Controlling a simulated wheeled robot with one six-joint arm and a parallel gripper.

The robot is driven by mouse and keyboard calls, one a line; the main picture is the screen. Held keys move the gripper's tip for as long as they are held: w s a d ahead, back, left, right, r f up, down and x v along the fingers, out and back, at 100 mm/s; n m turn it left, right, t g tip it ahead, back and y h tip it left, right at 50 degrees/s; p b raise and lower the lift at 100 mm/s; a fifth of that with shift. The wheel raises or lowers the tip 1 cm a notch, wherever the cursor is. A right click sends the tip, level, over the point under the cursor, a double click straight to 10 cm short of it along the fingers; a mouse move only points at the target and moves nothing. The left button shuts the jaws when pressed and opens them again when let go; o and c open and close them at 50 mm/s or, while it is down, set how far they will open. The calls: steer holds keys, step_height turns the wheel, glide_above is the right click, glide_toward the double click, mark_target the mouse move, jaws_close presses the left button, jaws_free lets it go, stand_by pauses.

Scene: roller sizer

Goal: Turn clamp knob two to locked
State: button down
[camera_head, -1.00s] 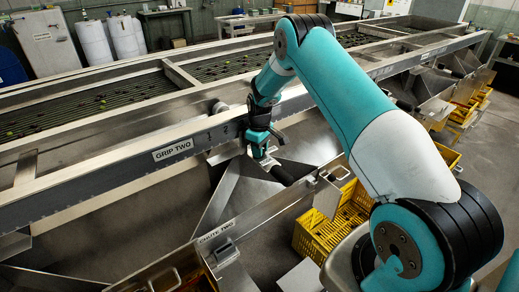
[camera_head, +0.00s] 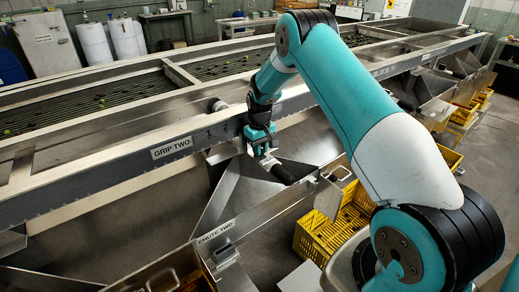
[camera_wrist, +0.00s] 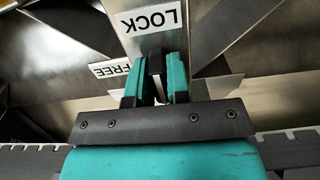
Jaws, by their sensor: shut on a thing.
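My gripper (camera_head: 268,160) is at the inner side of the long steel beam, above the chute, in the head view. In the wrist view my gripper (camera_wrist: 161,80) has its two teal fingers close together, shut on the clamp knob (camera_wrist: 156,65). A LOCK label (camera_wrist: 152,18) sits straight beyond the fingertips, upside down. A tilted FREE label (camera_wrist: 122,69) is to the left of the fingers.
The beam carries a GRIP TWO label (camera_head: 172,149). The chute wall carries a CHUTE TWO label (camera_head: 215,232). Yellow crates (camera_head: 318,243) stand below on the right.

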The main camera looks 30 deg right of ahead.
steer(key=c, duration=1.1)
jaws_free()
steer(key=shift+r, duration=0.1)
steer(key=shift+r+b, duration=1.35)
steer(key=shift+r, duration=7.3)
steer(key=s+a+r+n+y, duration=0.15)
steer(key=s+a+r, duration=0.25)
steer(key=s+a, duration=0.45)
steer(key=s+a+r+n, duration=0.35)
steer(key=s+a, duration=0.35)
steer(key=a, duration=0.3)
steer(key=s+a+y, duration=0.1)
steer(key=s+a, duration=0.1)
steer(key=s, duration=0.4)
steer(key=s+a+n, duration=0.1)
steer(key=s+a, duration=0.2)
steer(key=s, duration=0.4)
steer(key=s+a+y, duration=0.1)
steer(key=s+a, duration=0.2)
steer(key=s, duration=0.4)
steer(key=shift+s+a+f+n+y, duration=0.15)
steer(key=shift+f+n+y, duration=0.15)
steer(key=shift+n+y, duration=0.1)
